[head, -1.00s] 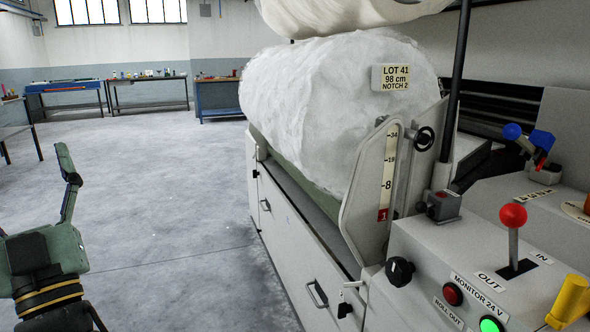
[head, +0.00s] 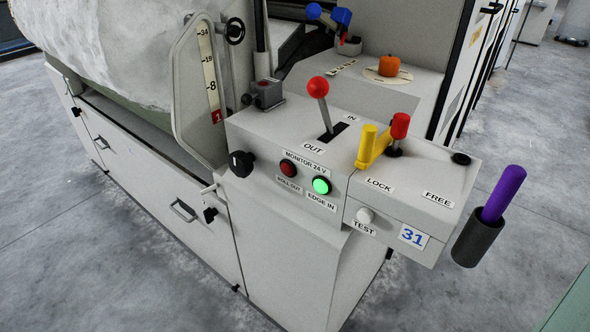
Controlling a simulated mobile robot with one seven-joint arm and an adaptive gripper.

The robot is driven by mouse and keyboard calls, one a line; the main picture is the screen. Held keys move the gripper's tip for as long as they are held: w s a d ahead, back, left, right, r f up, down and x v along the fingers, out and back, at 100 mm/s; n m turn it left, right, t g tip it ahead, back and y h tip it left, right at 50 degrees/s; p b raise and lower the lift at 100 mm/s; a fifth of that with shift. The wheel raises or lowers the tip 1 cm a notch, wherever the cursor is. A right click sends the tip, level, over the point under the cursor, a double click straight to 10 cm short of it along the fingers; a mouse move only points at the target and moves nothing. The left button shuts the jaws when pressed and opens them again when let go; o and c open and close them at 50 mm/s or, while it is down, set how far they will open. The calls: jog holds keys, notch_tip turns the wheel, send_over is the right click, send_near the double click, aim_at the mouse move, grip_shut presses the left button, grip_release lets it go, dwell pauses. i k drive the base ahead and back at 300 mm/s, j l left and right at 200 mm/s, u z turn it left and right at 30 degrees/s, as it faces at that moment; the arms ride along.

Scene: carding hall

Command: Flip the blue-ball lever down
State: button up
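The blue-ball lever's ball (head: 314,10) is at the top of the head view, on the back part of the machine. Its short stem runs right and slightly down to a blue block (head: 342,15) with a red part below it, on a small grey base. The lever lies nearly level, with the ball out to the left. A small label plate is in front of it, too slanted to read. The ball is clear of other things. My gripper is out of view.
A red-ball lever (head: 318,87) stands in the front panel's IN/OUT slot. Right of it are a yellow handle (head: 367,146) and a red-capped post (head: 399,128). An orange object (head: 389,65) sits near the blue lever. A purple rod (head: 503,195) stands in a dark cup at right.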

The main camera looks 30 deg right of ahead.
aim_at(313, 10)
jog(key=k+l+z, duration=0.1)
jog(key=l, duration=0.6)
jog(key=k+l+z, duration=0.15)
jog(key=l, duration=0.6)
